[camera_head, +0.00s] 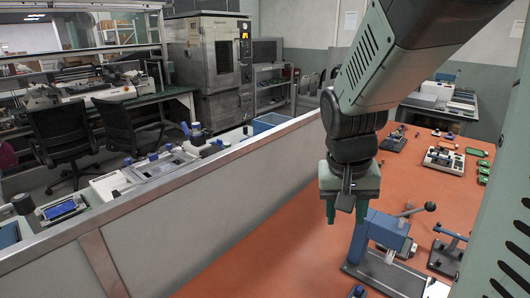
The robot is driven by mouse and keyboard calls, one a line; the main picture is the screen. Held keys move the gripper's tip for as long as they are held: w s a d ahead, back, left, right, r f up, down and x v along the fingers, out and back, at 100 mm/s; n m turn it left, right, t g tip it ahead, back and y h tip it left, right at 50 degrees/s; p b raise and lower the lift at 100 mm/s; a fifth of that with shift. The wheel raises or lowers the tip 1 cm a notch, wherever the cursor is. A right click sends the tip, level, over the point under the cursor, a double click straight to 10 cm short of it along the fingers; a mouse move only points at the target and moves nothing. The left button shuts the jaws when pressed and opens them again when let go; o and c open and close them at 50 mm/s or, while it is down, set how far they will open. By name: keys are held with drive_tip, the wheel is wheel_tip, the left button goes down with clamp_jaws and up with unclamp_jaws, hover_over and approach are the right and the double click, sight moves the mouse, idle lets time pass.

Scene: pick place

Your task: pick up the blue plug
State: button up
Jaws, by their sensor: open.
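My gripper (346,214) hangs pointing down over the orange bench, with its two green fingers apart and nothing seen between them. A small blue piece (358,291) shows at the very bottom edge of the view, mostly cut off. It may be the blue plug, but I cannot tell its full shape. It lies below and slightly right of my gripper in the picture, apart from it. No other thing is clearly a blue plug.
A blue lever press (388,231) on a metal base stands just right of my gripper. A second lever clamp (447,252) is farther right. A device (444,160) and small green parts sit farther back. The orange bench (285,235) is clear left of my gripper, up to a grey partition (215,215).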

drive_tip(key=w+d+f+m+g+y, duration=0.1)
drive_tip(key=w+d+f+m, duration=0.1)
drive_tip(key=d+f, duration=0.4)
drive_tip(key=w+d+f+m, duration=0.2)
drive_tip(key=w+d+f, duration=0.1)
drive_tip(key=f, duration=0.5)
drive_tip(key=m, duration=0.2)
hover_over(360, 288)
drive_tip(key=shift+y, duration=0.4)
drive_tip(key=f, duration=1.1)
drive_tip(key=shift+a+f, duration=0.2)
drive_tip(key=shift+d+f, duration=0.15)
drive_tip(key=shift+f, duration=1.25)
drive_tip(key=shift+d+f, duration=0.1)
drive_tip(key=shift+f, duration=1.25)
drive_tip(key=shift+c, duration=0.2)
clamp_jaws()
